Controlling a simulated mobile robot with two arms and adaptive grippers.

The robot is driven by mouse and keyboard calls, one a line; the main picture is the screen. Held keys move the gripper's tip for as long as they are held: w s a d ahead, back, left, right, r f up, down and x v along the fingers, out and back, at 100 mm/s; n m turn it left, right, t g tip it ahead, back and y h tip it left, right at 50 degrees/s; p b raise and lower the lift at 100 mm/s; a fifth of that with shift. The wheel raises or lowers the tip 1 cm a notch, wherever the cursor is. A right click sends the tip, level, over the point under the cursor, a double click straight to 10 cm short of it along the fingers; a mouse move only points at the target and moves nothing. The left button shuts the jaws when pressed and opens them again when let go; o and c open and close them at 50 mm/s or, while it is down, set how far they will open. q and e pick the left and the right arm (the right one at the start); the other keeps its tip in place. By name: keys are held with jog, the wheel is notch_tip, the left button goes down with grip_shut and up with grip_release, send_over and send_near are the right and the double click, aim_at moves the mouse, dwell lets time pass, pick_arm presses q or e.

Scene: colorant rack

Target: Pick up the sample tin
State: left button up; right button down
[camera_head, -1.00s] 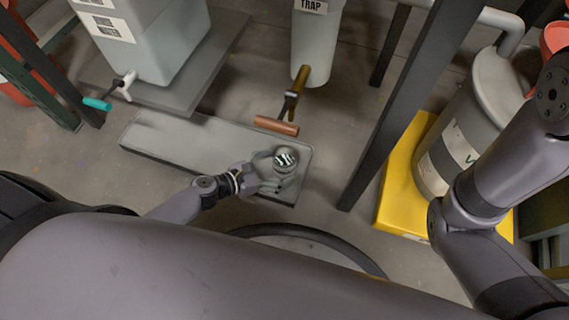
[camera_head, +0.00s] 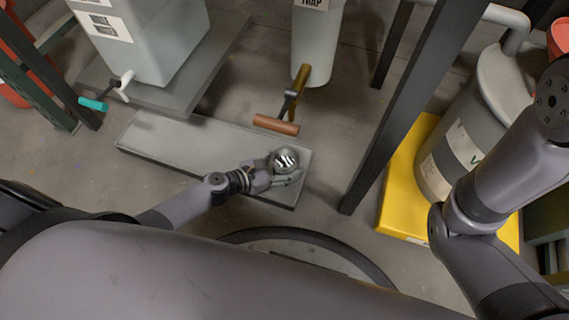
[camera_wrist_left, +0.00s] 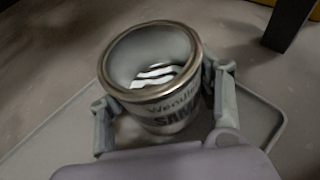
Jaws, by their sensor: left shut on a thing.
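The sample tin (camera_head: 286,158) is a small open-topped metal can with a label and a striped pattern inside. My left gripper (camera_head: 284,168) is shut on it at the right end of the low grey tray. In the left wrist view the tin (camera_wrist_left: 165,108) stands between the two fingers of the left gripper (camera_wrist_left: 163,110), rim facing the camera. Whether its base touches the tray is hard to tell. My right arm shows at the right, but its gripper is out of view.
The long grey tray (camera_head: 190,139) lies on the floor. A valve with a copper-coloured handle (camera_head: 276,125) hangs just behind the tin, under the trap vessel (camera_head: 316,50). A dark post (camera_head: 392,110) and a drum (camera_head: 462,140) on a yellow base (camera_head: 397,190) stand right.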

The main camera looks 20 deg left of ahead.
pick_arm(q)
jog(key=c, duration=0.7)
